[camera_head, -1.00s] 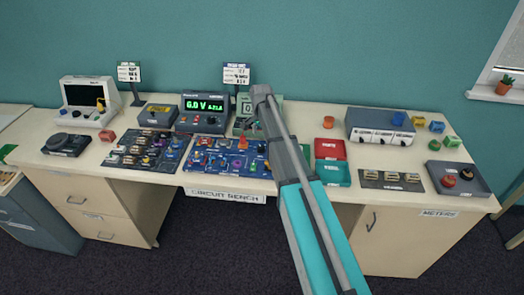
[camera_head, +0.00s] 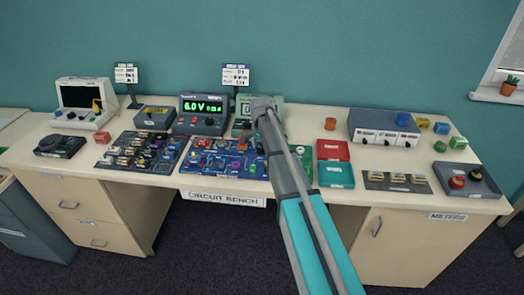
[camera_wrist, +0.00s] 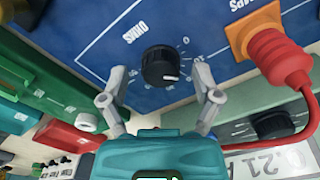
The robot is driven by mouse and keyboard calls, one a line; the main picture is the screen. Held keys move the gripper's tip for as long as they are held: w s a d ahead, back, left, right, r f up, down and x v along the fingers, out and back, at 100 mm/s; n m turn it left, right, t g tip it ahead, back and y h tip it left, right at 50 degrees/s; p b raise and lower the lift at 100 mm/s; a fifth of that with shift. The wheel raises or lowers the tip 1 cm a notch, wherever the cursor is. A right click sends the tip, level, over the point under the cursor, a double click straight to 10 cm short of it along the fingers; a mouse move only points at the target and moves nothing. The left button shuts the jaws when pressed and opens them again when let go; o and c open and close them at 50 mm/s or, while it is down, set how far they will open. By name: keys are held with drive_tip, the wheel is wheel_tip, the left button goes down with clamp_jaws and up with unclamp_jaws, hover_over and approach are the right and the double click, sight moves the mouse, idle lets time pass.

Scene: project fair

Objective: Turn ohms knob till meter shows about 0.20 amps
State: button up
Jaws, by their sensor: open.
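The black ohms knob (camera_wrist: 161,66) sits on a blue board with white "OHMS" lettering and a scale around it in the wrist view. Its white pointer mark faces lower right. My gripper (camera_wrist: 161,102) is open, with its two grey fingertips apart on either side just below the knob. I cannot tell whether they touch it. The meter (camera_wrist: 268,160) at lower right shows what reads as 0.21 A, partly cut off. In the head view the meter (camera_head: 246,112) is partly hidden by my arm, and the knob is hidden too.
A red plug (camera_wrist: 278,52) with a cable sits right of the knob, close to the right finger. The power supply (camera_head: 203,114) shows 6.0 V and a smaller, blurred figure. Red (camera_head: 333,150) and teal (camera_head: 335,175) boxes lie right of the board.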

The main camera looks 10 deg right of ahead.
drive_tip(key=shift+f, duration=0.1)
drive_tip(key=shift+c, duration=0.3)
clamp_jaws()
drive_tip(key=shift+m, duration=1)
drive_tip(key=shift+o, duration=0.3)
unclamp_jaws()
